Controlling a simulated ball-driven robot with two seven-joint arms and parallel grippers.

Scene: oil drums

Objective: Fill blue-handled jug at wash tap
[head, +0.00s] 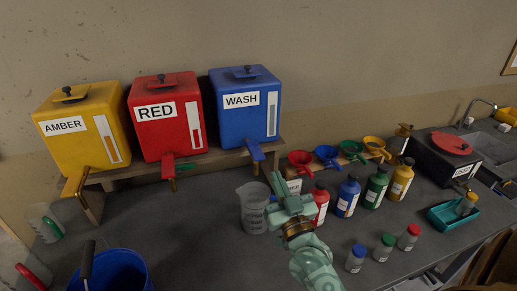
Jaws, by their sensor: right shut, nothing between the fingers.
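The blue WASH drum (246,124) stands on a raised wooden shelf, with its blue tap (255,151) at the front. A clear jug (252,211) stands upright on the counter below and in front of this tap. My left gripper is not in view.
Amber (80,111) and red (164,101) drums stand left of WASH. A green-handled jug (42,219) and a blue bucket (122,272) are at the left. Funnels and coloured bottles (348,197) crowd the right. Counter left of the jug is clear.

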